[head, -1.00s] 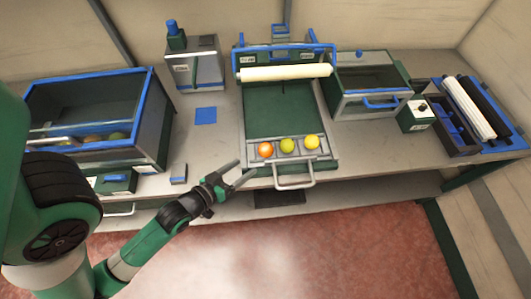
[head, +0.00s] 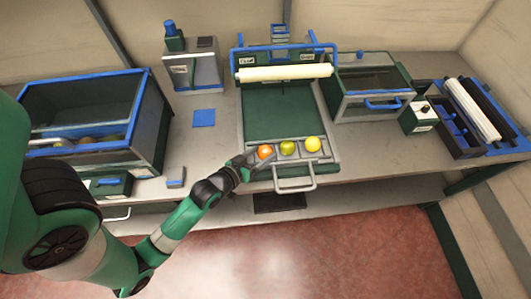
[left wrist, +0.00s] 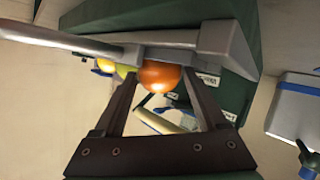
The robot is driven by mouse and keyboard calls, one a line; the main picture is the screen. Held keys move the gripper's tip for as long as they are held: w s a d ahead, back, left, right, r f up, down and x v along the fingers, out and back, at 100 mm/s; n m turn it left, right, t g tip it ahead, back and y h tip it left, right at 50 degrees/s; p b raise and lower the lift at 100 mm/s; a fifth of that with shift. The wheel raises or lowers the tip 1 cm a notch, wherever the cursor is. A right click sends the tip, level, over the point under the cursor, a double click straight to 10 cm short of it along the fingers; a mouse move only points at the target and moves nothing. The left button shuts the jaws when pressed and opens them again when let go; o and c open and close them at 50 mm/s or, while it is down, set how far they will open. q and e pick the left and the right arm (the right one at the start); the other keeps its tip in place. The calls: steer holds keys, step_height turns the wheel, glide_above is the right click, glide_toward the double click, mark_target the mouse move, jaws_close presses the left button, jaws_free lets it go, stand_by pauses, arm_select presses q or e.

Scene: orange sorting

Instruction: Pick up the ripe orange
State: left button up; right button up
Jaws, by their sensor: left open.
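The ripe orange (head: 265,152) sits at the left end of a row in the front rack of the tray (head: 240,127). A green-yellow fruit (head: 287,147) and a yellow fruit (head: 312,144) sit to its right. My left gripper (head: 257,161) is open at the rack's front left, close to the orange. In the left wrist view the orange (left wrist: 159,76) shows between the two open fingers (left wrist: 160,105), beyond their tips or level with them; contact cannot be told. My right gripper is not in view.
A metal handle (head: 296,184) sticks out at the tray's front edge. A cream roller (head: 285,73) spans the tray's back. A blue-rimmed bin (head: 150,110) stands left, a lidded box (head: 372,100) right. A blue square (head: 204,117) lies on the bench.

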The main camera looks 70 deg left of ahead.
arm_select(q)
steer(key=shift+w+a+f, duration=0.2)
steer(key=shift+w, duration=0.2)
steer(key=c, duration=1.1)
steer(key=shift+o, duration=0.2)
steer(key=shift+r, duration=0.15)
steer(key=shift+r, duration=0.25)
step_height(320, 180, up, 2)
steer(key=shift+r+p, duration=0.15)
steer(key=shift+p, duration=0.8)
steer(key=w+d+r+p, duration=0.6)
steer(key=w+d+r, duration=0.3)
steer(key=w+r, duration=0.1)
steer(key=shift+d+p, duration=0.25)
steer(key=shift+p, duration=0.15)
steer(key=shift+f, duration=0.1)
